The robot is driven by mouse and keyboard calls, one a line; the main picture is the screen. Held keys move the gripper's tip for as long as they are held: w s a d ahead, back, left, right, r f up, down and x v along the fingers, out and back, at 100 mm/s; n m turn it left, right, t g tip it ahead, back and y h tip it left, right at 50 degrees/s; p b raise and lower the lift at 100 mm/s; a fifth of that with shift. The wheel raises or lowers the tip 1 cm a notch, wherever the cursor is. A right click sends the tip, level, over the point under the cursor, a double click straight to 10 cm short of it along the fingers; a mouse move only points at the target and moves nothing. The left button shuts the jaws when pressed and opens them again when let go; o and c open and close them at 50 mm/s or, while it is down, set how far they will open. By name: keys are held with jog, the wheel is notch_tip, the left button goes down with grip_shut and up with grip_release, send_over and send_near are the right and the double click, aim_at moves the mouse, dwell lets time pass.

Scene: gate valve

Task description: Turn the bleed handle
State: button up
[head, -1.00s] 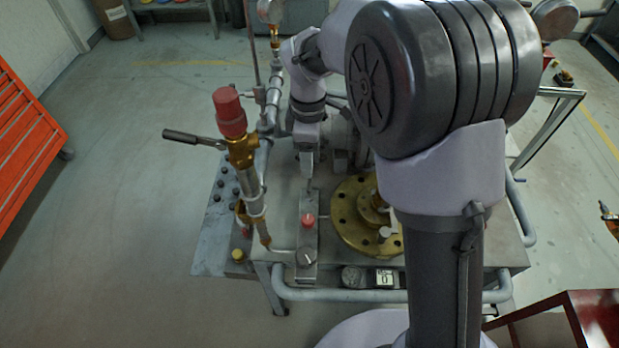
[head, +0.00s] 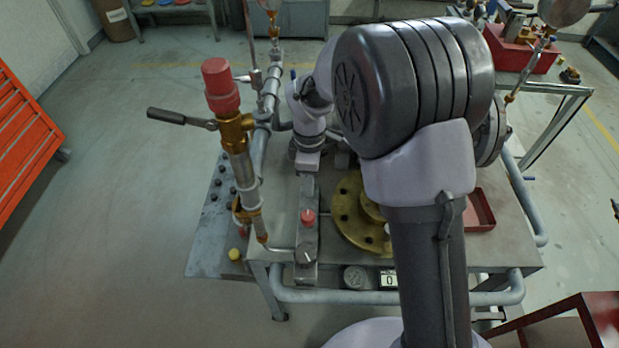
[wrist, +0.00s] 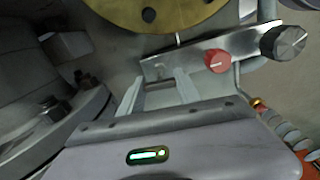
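I cannot tell for certain which part is the bleed handle. A dark lever (head: 180,117) sticks out left from a brass valve with a red cap (head: 221,85) in the head view. A grey metal strip (head: 306,240) on the bench carries a red knob (head: 308,217) and a dark knob (head: 307,257). In the wrist view the red knob (wrist: 217,61) and dark knob (wrist: 284,42) lie right of my gripper (wrist: 158,84). Its two pale fingers are apart, near the strip's end, with nothing seen held.
A round brass flange (head: 350,226) sits right of the strip. Grey pipes (head: 255,165) run behind the red-capped valve. A gauge (head: 355,277) and a small display (head: 390,280) are at the front. A red tray (head: 481,208) lies at the bench's right.

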grip_shut()
jog(key=shift+m, duration=0.3)
jog(key=m+p, duration=0.1)
jog(key=m, duration=0.2)
jog(key=shift+r, duration=0.1)
jog(key=m+p, duration=0.1)
jog(key=m, duration=0.8)
jog(key=shift+p, duration=0.4)
jog(key=shift+m, duration=2.2)
